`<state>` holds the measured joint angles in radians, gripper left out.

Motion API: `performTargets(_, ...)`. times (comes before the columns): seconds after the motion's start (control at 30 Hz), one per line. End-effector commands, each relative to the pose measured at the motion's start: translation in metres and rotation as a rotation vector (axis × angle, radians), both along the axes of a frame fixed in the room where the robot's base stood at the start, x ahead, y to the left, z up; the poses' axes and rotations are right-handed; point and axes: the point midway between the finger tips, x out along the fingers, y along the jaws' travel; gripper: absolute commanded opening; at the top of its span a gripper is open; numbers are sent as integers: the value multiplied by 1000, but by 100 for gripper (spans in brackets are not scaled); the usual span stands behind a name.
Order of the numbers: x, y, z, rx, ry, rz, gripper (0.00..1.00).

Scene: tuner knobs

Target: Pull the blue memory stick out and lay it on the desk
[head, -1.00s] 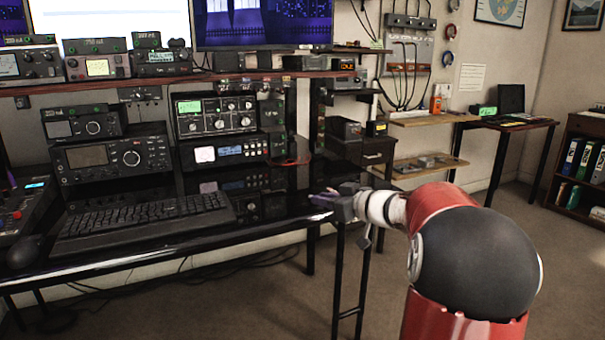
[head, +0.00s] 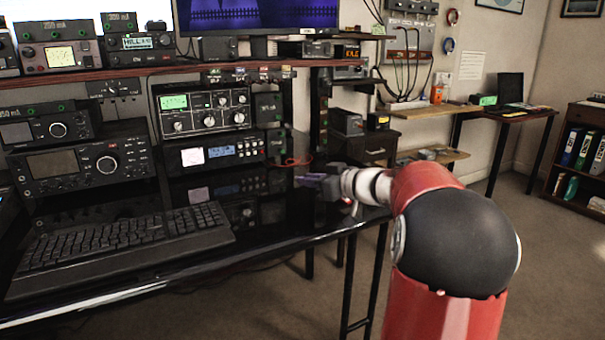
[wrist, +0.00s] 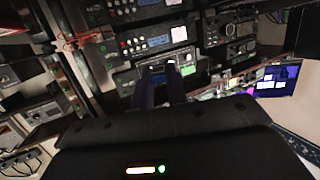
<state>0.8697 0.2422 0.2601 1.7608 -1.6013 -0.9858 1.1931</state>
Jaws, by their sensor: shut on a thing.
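My gripper (head: 308,180) is at the right end of the black desk (head: 270,222), low over its glossy top, fingers pointing left toward the radios. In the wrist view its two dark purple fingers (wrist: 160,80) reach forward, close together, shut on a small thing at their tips. The blue memory stick is too small and dark there to make out clearly. I cannot tell from these views whether it touches a socket or the desk top.
A keyboard (head: 125,240) lies on the desk's front left. Stacked radios (head: 205,110) stand behind it, with a red cable (head: 290,161) at their right. The glossy desk right of the keyboard is mostly bare. A wooden shelf (head: 430,105) stands further right.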

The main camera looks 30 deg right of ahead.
Motion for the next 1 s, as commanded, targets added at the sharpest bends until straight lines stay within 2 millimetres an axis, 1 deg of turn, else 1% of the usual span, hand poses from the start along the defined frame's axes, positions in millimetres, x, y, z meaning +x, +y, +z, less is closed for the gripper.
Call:
performTargets(0.17,0,0,-5,1,0,0,0)
performTargets(0.27,0,0,-11,4,2,-1,0)
performTargets(0.37,0,0,-19,3,3,-1,0)
performTargets(0.5,0,0,-39,-1,0,-1,0)
performTargets(0.7,0,0,-58,0,-1,-1,0)
performTargets(0.83,0,-1,-66,0,0,-2,0)
performTargets(1.0,0,0,-69,0,0,-1,0)
